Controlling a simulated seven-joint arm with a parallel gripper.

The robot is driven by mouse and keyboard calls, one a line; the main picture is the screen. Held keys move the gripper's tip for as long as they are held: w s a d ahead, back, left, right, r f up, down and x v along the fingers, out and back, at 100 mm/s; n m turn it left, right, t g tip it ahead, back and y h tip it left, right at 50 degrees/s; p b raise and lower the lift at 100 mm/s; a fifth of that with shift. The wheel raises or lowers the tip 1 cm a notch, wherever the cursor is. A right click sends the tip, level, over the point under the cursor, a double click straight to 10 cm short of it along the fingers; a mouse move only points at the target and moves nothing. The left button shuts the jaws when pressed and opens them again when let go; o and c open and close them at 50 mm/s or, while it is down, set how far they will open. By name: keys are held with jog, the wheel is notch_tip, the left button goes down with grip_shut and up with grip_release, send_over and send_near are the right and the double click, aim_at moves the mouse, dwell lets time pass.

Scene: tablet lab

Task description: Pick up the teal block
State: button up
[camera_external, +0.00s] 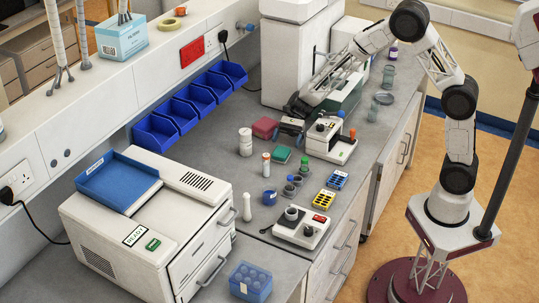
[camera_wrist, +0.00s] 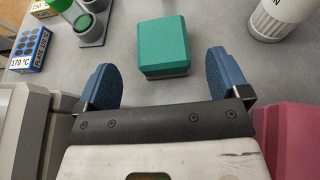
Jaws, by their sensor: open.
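The teal block (camera_external: 281,154) lies flat on the grey bench, to the left of the white instrument. In the wrist view the teal block (camera_wrist: 162,42) shows between and a little beyond my two blue fingers. My gripper (camera_wrist: 161,68) is open and empty, with one finger on either side and a clear gap to the block on both sides. In the external view my gripper (camera_external: 289,130) is behind the block, beside the pink block; its fingers are small and partly hard to make out there.
The pink block (camera_wrist: 288,130) is close at the right of my gripper, and a white bottle (camera_wrist: 279,17) stands beyond it. At the left are a white instrument (camera_external: 329,140), a tube holder (camera_wrist: 93,25) and a blue rack (camera_wrist: 30,48). Bench around the teal block is bare.

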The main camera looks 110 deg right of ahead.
aim_at(282, 150)
jog(key=shift+w+a+f, duration=0.15)
jog(key=shift+w+a, duration=0.1)
jog(key=shift+a, duration=0.05)
jog(key=shift+x, duration=2.55)
jog(key=shift+w, duration=0.1)
jog(key=c, duration=1)
jog(key=shift+r, duration=5)
